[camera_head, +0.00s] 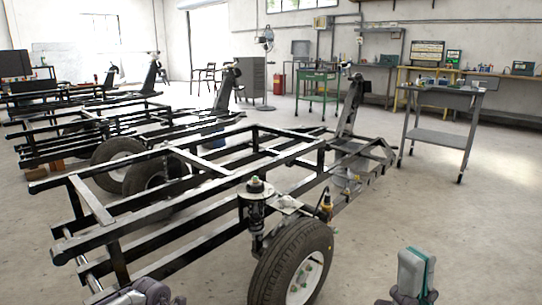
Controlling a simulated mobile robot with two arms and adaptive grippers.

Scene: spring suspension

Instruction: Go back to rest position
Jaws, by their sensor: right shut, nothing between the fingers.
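My right gripper (413,271) is at the bottom right, pointing up, with teal edging on its fingers. It is shut and empty, over open floor, to the right of the wheel and apart from it. A grey part of my left arm shows at the bottom left, in front of the near chassis corner; the left gripper's fingers do not show. The black chassis frame (213,168) fills the middle. Its near wheel (292,268) stands at the front, with a spring strut (256,210) upright beside it, topped by a green piece.
A grey cart (437,137) stands at the right and a green trolley (316,90) at the back. Other black frames (80,125) stand at the left. A workbench (420,70) with equipment lines the back wall. The floor at the right (480,230) is clear.

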